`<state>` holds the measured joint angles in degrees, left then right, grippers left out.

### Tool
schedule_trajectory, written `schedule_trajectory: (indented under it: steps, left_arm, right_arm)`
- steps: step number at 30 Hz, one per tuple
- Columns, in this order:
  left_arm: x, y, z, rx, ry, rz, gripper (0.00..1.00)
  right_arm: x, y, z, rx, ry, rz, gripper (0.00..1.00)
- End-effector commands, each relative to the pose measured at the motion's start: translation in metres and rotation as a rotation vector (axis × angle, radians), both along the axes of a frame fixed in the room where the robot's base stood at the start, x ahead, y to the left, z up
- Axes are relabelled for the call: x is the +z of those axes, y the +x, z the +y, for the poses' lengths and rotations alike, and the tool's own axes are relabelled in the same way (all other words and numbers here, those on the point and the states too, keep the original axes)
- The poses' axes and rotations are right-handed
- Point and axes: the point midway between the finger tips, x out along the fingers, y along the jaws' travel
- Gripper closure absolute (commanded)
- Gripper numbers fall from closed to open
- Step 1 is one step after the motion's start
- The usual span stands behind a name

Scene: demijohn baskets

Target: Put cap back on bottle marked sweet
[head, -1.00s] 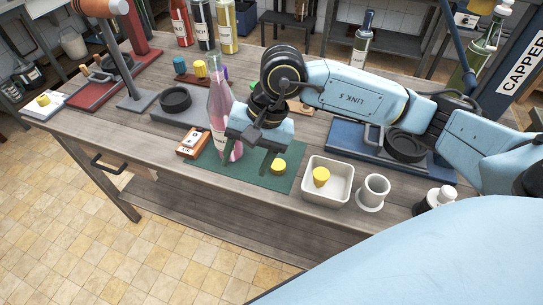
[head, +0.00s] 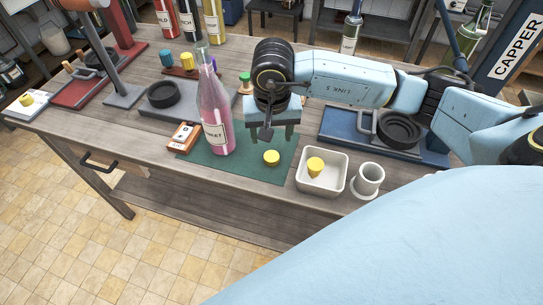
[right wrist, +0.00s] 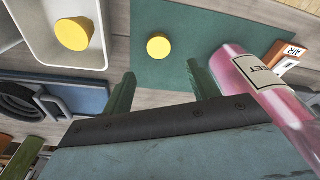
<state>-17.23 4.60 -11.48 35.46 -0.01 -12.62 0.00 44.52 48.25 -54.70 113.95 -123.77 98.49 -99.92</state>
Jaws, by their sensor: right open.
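The pink bottle (head: 217,125) labelled SWEET stands upright on the green mat (head: 245,171), its neck bare. A yellow cap (head: 271,158) lies on the mat to its right; it also shows in the right wrist view (right wrist: 158,47). My right gripper (head: 271,136) is open and empty above the mat, just behind the cap and right of the bottle. In the right wrist view its two fingers (right wrist: 162,88) are apart, with the cap beyond the gap and the bottle (right wrist: 275,95) beside the right-hand finger. My left gripper is not in view.
A white tray (head: 322,189) holding another yellow stopper (head: 315,165) stands right of the mat, beside a white mug (head: 369,177). An orange AIR block (head: 184,137) sits left of the bottle. Blue (head: 348,139) and grey stands with black rings lie behind.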

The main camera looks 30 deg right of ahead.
Motion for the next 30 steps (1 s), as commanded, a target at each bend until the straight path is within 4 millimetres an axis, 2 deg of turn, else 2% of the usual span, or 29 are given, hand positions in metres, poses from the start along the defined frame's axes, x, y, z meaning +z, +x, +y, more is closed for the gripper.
schedule_trajectory:
  steps: [3,6,17,27,30]
  left_arm:
    - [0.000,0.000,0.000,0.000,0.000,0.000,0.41]
    - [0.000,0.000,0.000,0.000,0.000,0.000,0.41]
    - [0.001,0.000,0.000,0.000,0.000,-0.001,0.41]
    - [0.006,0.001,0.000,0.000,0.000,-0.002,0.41]
    - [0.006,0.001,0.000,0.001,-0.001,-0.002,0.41]
  right_arm:
    - [-0.018,0.001,0.000,-0.001,0.001,0.003,0.41]
    - [-0.025,0.002,-0.001,0.000,0.000,0.001,0.41]
    - [-0.028,0.002,-0.001,0.000,0.001,0.000,0.41]
    - [-0.072,0.001,-0.001,-0.003,0.000,0.002,0.41]
    - [-0.078,0.002,-0.001,0.000,0.001,0.000,0.41]
